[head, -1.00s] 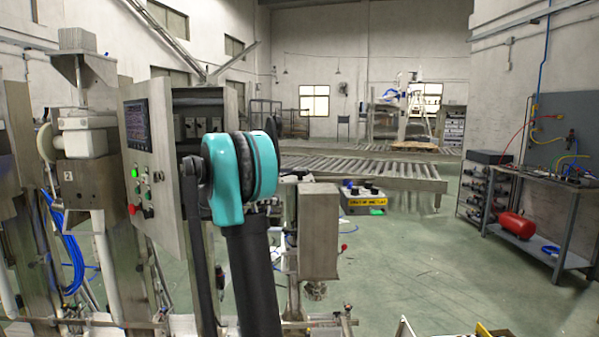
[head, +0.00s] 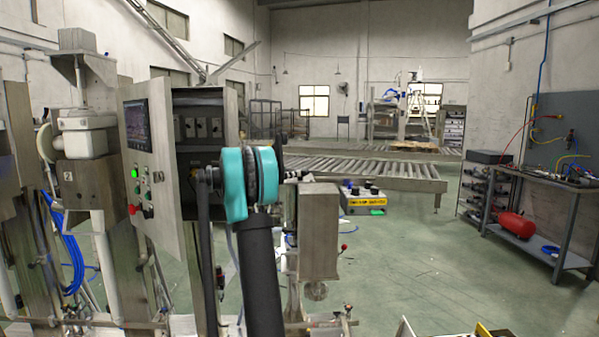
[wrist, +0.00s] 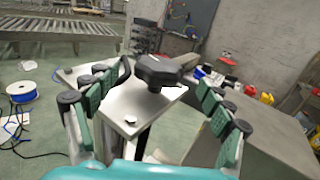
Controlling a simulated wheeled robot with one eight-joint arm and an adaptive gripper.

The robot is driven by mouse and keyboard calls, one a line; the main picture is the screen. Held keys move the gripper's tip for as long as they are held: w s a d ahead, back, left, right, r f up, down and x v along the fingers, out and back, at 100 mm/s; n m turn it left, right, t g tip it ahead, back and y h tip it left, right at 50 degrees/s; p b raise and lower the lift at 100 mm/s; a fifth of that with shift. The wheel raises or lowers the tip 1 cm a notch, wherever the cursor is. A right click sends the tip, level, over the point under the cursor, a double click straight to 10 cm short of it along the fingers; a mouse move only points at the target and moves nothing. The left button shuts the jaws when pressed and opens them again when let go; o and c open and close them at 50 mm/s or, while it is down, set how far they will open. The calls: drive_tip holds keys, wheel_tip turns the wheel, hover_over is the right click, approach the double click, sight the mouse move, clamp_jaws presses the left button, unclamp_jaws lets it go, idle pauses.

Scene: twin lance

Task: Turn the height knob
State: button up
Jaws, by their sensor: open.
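The height knob (wrist: 160,70) is a dark, lobed knob above a bare steel housing (wrist: 128,108) in the wrist view. My gripper (wrist: 158,92) is open, with green-padded fingers to the left and right of the knob. The knob lies between the fingers toward their far ends, and I see no finger clearly touching it. In the head view, the steel housing (head: 318,230) stands right of my teal and black arm. I cannot make out the knob or the fingers clearly there.
A control cabinet (head: 150,170) with buttons stands left of my arm. A small box with a yellow label (head: 365,200) is right of the housing. A roller conveyor (head: 370,172) runs behind. The green floor at right is open up to a workbench (head: 540,190).

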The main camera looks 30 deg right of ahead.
sight(300, 169)
drive_tip(key=d, duration=0.5)
drive_tip(key=shift+w+d, duration=0.15)
drive_tip(key=shift+d, duration=0.2)
drive_tip(key=c, duration=1.2)
drive_tip(key=shift+o, duration=0.2)
drive_tip(key=shift+t, duration=0.3)
drive_tip(key=n+t, duration=0.1)
drive_tip(key=t, duration=0.1)
drive_tip(key=n+t+y, duration=0.1)
drive_tip(key=n+t, duration=0.1)
drive_tip(key=shift+s+t, duration=0.2)
drive_tip(key=shift+t, duration=0.1)
drive_tip(key=shift+n+t+y, duration=0.9)
drive_tip(key=shift+n+t, duration=0.5)
drive_tip(key=shift+t, duration=0.3)
drive_tip(key=shift+n+t, duration=0.3)
drive_tip(key=shift+t, duration=0.1)
